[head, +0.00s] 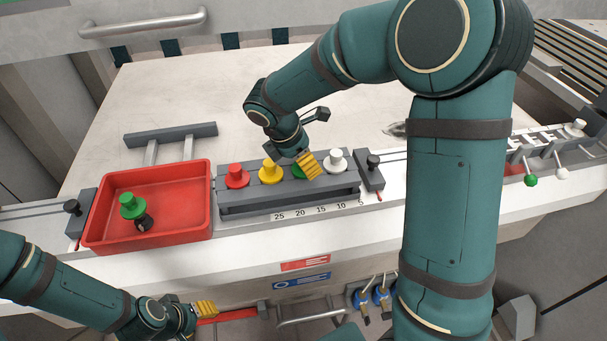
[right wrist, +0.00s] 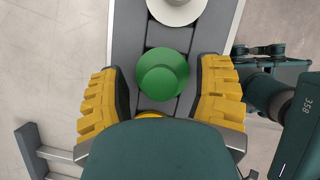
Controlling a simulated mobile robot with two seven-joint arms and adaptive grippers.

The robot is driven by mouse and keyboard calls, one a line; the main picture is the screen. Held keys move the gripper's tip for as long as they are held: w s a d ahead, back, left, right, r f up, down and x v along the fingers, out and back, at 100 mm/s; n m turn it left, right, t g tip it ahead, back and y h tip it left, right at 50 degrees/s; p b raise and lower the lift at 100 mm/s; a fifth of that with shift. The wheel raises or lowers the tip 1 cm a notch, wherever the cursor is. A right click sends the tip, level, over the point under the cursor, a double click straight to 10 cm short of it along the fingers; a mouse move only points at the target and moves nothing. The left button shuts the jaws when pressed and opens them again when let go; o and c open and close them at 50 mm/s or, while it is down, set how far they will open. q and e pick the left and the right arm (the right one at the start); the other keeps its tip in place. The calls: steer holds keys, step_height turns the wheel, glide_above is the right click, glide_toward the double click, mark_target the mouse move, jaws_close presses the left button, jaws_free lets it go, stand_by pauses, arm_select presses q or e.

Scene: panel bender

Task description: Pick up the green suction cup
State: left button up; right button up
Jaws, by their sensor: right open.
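A green suction cup (head: 297,171) stands in the grey rack (head: 290,200) between the yellow and white cups. In the head view it is mostly hidden behind my right gripper (head: 308,165). In the right wrist view the green cup (right wrist: 162,73) sits between the two yellow fingers of my right gripper (right wrist: 162,92). The fingers are apart, one on each side, with a gap to the cup. A second green cup with a black lower part (head: 132,206) is in the red tray. My left gripper (head: 205,309) is low at the left, beside a red bar; its opening is unclear.
The red tray (head: 186,242) is left of the rack. A red cup (head: 236,177), a yellow cup (head: 270,173) and a white cup (head: 336,160) stand in the rack. A black-knobbed block (head: 371,172) is at its right end. The pale table behind is largely clear.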

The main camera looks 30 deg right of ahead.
steer(key=shift+d+f, duration=0.1)
steer(key=shift+f, duration=0.1)
jaws_close()
stand_by(0.3)
